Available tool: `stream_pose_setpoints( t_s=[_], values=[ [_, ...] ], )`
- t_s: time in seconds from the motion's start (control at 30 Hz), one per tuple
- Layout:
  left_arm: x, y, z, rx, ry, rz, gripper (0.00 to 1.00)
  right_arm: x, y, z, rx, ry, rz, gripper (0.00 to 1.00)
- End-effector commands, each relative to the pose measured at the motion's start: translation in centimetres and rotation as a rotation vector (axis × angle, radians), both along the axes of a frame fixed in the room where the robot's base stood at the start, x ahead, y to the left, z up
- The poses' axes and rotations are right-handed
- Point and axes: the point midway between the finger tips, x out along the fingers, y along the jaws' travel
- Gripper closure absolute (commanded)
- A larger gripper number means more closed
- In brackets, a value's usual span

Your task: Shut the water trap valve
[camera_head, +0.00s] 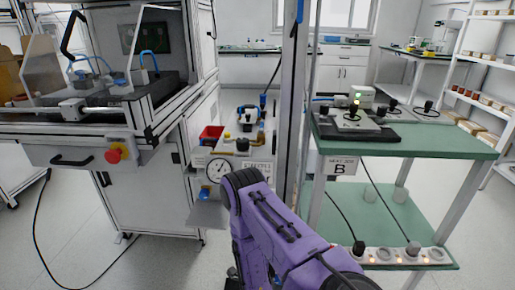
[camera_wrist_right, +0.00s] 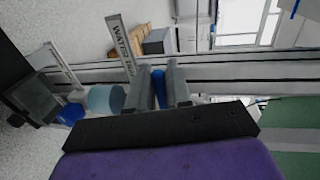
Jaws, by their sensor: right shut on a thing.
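In the right wrist view, my right gripper (camera_wrist_right: 160,72) has its two grey fingers closed on a narrow blue piece (camera_wrist_right: 158,88), which looks like the water trap valve's handle. Most of the piece is hidden between the fingers. Just left of the fingers is a pale blue cylinder (camera_wrist_right: 106,98), and beyond it a darker blue part (camera_wrist_right: 70,113). A sign plate reading "WATER" (camera_wrist_right: 121,43) stands above them, its other letters unclear. In the head view my purple right arm reaches forward and hides its gripper and the valve. My left gripper is not in view.
A green-topped bench (camera_head: 420,141) stands right, and a machine with a red stop button (camera_head: 113,156) left.

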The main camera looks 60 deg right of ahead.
Motion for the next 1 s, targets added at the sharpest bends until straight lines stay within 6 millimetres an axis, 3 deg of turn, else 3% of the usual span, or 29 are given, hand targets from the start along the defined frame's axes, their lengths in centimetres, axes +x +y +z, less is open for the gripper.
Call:
stream_pose_setpoints(
  t_s=[0.23,0.27,0.3,0.67,1.0],
  values=[
    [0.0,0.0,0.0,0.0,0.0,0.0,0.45,-0.3,0.0,-0.2,0.0,0.01,-0.003,1.0],
    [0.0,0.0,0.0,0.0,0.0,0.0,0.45,-0.3,0.0,-0.2,0.0,0.01,-0.003,0.75],
    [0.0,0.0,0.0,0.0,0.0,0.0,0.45,-0.3,0.0,-0.2,0.0,0.01,-0.002,0.65],
    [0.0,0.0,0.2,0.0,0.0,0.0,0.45,-0.3,0.8,0.1,0.001,0.005,0.004,0.65],
    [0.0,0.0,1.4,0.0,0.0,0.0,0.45,-3.9,7.3,1.6,0.002,0.009,0.003,0.65]
  ],
)
